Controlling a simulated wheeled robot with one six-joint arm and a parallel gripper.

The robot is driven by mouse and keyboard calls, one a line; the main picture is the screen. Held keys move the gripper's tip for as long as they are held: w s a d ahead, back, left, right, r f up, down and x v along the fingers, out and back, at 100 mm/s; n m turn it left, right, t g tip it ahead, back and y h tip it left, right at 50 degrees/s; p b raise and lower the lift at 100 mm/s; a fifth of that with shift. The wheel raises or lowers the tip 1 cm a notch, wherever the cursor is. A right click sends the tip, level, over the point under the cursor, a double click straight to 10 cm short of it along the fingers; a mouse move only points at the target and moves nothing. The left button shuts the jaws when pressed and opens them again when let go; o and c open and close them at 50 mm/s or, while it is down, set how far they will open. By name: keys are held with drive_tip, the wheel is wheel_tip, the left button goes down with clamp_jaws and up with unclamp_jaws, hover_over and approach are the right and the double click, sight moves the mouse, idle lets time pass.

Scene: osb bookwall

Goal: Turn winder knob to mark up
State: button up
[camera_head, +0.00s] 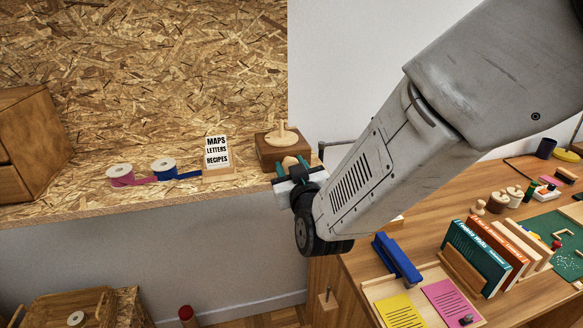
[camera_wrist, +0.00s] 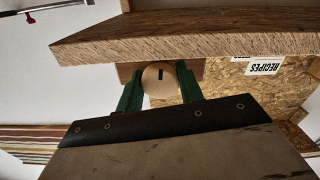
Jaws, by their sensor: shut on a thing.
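The winder is a brown wooden box (camera_head: 277,150) with a pale round base and upright peg on top, at the right end of the shelf. Its round pale wooden knob (camera_head: 290,161) faces my arm. My gripper (camera_head: 291,167) is at the box's front, with its green fingers on either side of the knob and shut on it. In the wrist view the knob (camera_wrist: 150,80) sits between the fingertips. A short dark mark (camera_wrist: 160,74) stands about vertical on its face. That view is upside down, as the card's lettering shows; which end of the mark points up is unclear.
A card reading MAPS, LETTERS, RECIPES (camera_head: 217,154), a blue ribbon spool (camera_head: 163,166) and a pink one (camera_head: 120,173) stand left of the winder. A wooden cabinet (camera_head: 30,140) is at far left. A cluttered desk (camera_head: 370,275) lies lower right.

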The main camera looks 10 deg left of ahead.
idle(0.4)
drive_tip(key=o, duration=1)
drive_tip(key=shift+s, duration=0.15)
drive_tip(key=v, duration=0.7)
drive_tip(key=shift+s+d, duration=0.2)
drive_tip(key=shift+s, duration=0.05)
